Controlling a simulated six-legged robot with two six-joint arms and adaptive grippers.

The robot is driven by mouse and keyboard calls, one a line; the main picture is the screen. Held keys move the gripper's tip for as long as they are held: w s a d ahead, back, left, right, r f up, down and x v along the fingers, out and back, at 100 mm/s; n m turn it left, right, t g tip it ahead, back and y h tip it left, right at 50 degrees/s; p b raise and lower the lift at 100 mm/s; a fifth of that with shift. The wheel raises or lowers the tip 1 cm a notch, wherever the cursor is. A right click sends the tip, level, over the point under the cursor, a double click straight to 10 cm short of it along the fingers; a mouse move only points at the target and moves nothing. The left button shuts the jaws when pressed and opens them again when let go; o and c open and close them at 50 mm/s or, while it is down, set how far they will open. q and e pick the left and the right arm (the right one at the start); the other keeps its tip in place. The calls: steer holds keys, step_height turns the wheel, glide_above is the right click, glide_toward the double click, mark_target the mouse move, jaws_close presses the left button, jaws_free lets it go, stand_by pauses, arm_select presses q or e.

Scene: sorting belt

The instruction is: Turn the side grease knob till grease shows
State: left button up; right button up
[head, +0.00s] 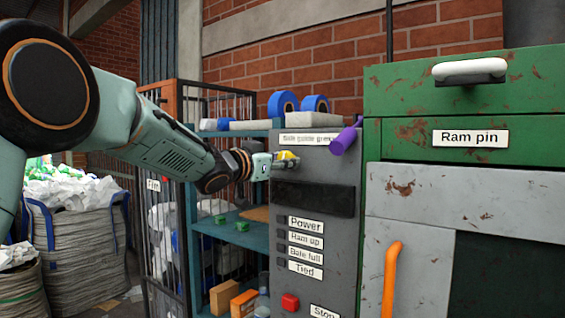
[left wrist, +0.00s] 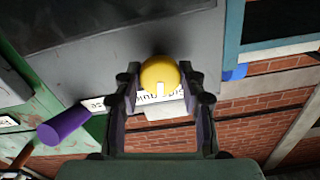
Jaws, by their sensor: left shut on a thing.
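The yellow grease knob (head: 287,156) sticks out of the grey control panel (head: 320,148), just below a label that reads roughly "Side guide grease" (head: 308,139). My left gripper (head: 278,160) reaches it from the left and is shut on it. In the left wrist view the round yellow knob (left wrist: 160,75) sits between the two fingers, with a small white mark on its face. The fingers hide its sides. I see no grease around the knob. My right gripper is in neither view.
A purple handle (head: 345,140) juts out right of the knob. Below are a dark panel strip (head: 313,199), status labels (head: 305,240) and a red button (head: 290,302). The green machine (head: 465,100) with an orange handle (head: 391,280) stands right; a blue shelf (head: 235,233) stands left.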

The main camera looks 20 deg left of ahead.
arm_select(q)
steer(key=shift+f+m+b, duration=0.2)
steer(key=shift+m+b, duration=1.15)
steer(key=shift+m, duration=2.55)
steer(key=shift+f+m+b, duration=0.2)
steer(key=shift+m+b, duration=1.1)
steer(key=shift+m, duration=2.6)
steer(key=o, duration=0.8)
steer(key=shift+c, duration=0.2)
steer(key=o, duration=0.4)
steer(key=shift+s+r, duration=0.2)
steer(key=shift+r, duration=0.15)
